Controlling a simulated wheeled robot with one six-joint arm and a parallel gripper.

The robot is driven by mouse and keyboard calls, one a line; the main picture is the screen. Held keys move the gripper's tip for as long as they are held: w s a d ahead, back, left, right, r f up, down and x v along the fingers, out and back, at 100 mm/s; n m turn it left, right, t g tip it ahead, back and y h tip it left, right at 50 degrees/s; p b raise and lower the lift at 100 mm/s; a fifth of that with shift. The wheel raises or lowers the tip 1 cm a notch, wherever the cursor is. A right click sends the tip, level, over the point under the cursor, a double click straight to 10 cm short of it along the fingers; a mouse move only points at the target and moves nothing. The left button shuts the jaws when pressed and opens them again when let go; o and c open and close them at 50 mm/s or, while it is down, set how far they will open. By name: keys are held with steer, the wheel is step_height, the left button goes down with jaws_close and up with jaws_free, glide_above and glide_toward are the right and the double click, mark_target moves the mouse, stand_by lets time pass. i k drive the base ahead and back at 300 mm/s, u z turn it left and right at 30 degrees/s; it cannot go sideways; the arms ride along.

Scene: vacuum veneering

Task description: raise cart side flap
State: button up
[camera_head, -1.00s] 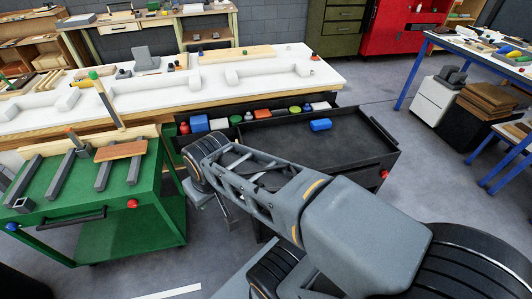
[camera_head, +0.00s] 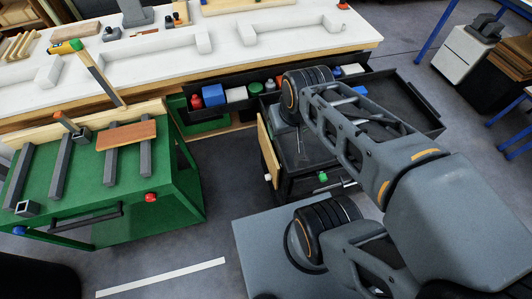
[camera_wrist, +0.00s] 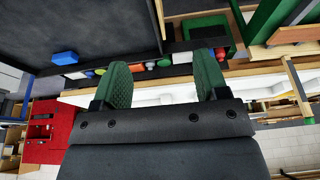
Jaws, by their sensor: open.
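The black cart (camera_head: 408,92) stands in front of the long white-topped bench. A light wooden panel (camera_head: 268,150), which looks like the side flap, hangs down at the cart's left end in the head view. A small pale knob sits low beside it. In the wrist view a thin light wooden edge (camera_wrist: 158,18), probably the same flap, runs along the dark cart top (camera_wrist: 80,25). My gripper (camera_wrist: 164,78) is open and empty, its green pads apart, with that edge beyond them. In the head view my arm hides the gripper and part of the cart.
A green cart (camera_head: 85,170) with grey bars and a wooden block stands at left. The white-topped bench (camera_head: 200,65) lies behind. A row of small coloured items lines the cart's back. Floor between the carts is clear around a white stripe (camera_head: 160,278).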

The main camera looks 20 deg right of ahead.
mark_target(272, 164)
steer(key=k, duration=1.05)
steer(key=u, duration=1.05)
steer(key=i, duration=1.1)
steer(key=z, duration=0.35)
